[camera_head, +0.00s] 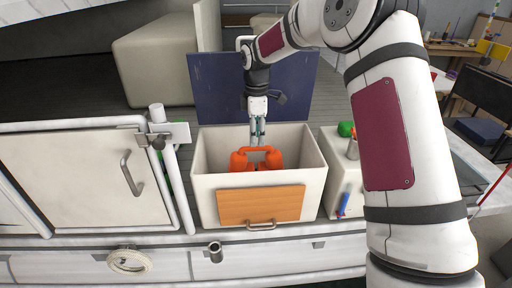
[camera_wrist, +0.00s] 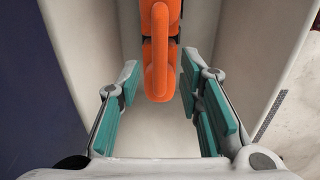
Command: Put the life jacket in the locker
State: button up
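The orange life jacket (camera_head: 257,160) sits inside the open white locker (camera_head: 312,170), a box with an orange-brown front panel and a metal handle. My gripper (camera_head: 257,139) points down over the locker, just above the jacket's top loop. In the wrist view, my gripper (camera_wrist: 166,105) has its teal finger pads spread wide apart. The life jacket (camera_wrist: 160,52) shows between and beyond the pads, and neither pad appears to touch it. The jacket's lower part is hidden by the locker's front wall in the head view.
A dark blue raised panel (camera_head: 215,90) stands behind the locker. A white cabinet door (camera_head: 85,178) and a white post (camera_head: 176,185) are to the left. A white box (camera_head: 342,180) with a green item (camera_head: 346,129) stands close on the right.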

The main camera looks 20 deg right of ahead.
notch_tip(320, 180, up, 6)
jog(key=s+r+m+t+h, duration=0.1)
jog(key=s+r+m, duration=0.4)
jog(key=s, duration=0.5)
jog(key=s+r+m+t, duration=0.1)
jog(key=s+r+m, duration=0.1)
jog(key=s+r, duration=0.6)
jog(key=s+f+m+t, duration=0.1)
jog(key=s+m, duration=0.3)
jog(key=s, duration=0.6)
jog(key=s+f+m+t+y, duration=0.1)
jog(key=s+f+m, duration=0.2)
jog(key=s, duration=0.7)
jog(key=shift+s+f+m+t+b, duration=0.2)
jog(key=shift+f+m+t+b, duration=0.2)
jog(key=shift+m, duration=0.5)
